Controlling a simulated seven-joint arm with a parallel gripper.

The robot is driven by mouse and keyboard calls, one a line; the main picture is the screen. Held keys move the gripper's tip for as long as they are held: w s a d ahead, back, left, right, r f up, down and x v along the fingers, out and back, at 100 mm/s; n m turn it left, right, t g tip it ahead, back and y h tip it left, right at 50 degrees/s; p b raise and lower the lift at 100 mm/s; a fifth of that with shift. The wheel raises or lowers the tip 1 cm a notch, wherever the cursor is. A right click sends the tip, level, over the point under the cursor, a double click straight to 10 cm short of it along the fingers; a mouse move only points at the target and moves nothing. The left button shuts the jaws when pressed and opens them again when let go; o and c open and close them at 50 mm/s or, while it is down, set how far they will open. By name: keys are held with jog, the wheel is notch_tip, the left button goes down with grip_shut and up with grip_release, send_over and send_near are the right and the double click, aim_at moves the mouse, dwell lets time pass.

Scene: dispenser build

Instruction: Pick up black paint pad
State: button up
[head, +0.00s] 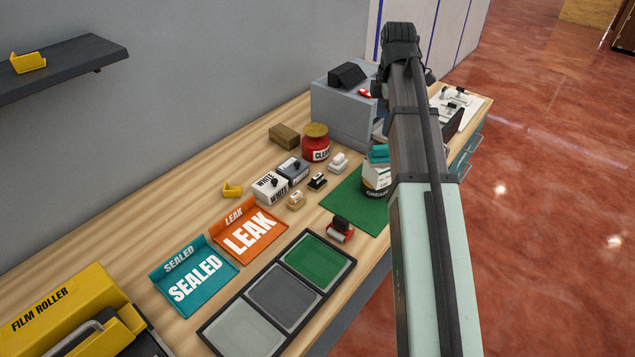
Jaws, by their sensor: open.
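A small black paint pad (317,181) with a pale top sits on the wooden bench in the head view, between a white pad (338,162) and a tan pad (296,200). It stands apart from both and nothing covers it. My arm reaches up the right side of the view, to the right of the pads. Its dark far end is at the top, well away from the black pad. I cannot make out the gripper's fingers.
Boxes marked WHITE (269,189) and a red jar (315,143) stand behind the pads. A green mat (343,205) with a grease can (376,178) lies right. A red-and-black item (340,229), orange LEAK tray (249,234), teal SEALED tray (194,278) and three-part tray (283,293) are nearer.

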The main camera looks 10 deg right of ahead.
jog(key=a+f+m+t, duration=0.3)
jog(key=a+f+m, duration=0.25)
jog(key=m, duration=0.45)
jog(key=m+t+y, duration=0.3)
jog(key=m+y, duration=0.4)
jog(key=m, duration=1.1)
send_over(313, 177)
jog(key=s+d, duration=0.3)
jog(key=s, duration=0.1)
notch_tip(313, 177, down, 8)
jog(key=f+m, duration=0.2)
jog(key=m, duration=0.2)
jog(key=f+m+t+y, duration=0.1)
jog(key=f+m, duration=0.1)
jog(key=m, duration=0.2)
jog(key=d+f+m+t+y, duration=0.1)
jog(key=m, duration=0.3)
jog(key=shift+w+f, duration=0.2)
jog(key=shift+f, duration=0.2)
jog(key=m, duration=0.2)
jog(key=d+f+m+t, duration=0.1)
jog(key=shift+w+f+m, duration=0.1)
jog(key=shift+m, duration=0.3)
jog(key=shift+w+a+f+y, duration=0.15)
jog(key=shift+w+f+y, duration=0.05)
jog(key=shift+w+y, duration=0.1)
jog(key=shift+x, duration=3.4)
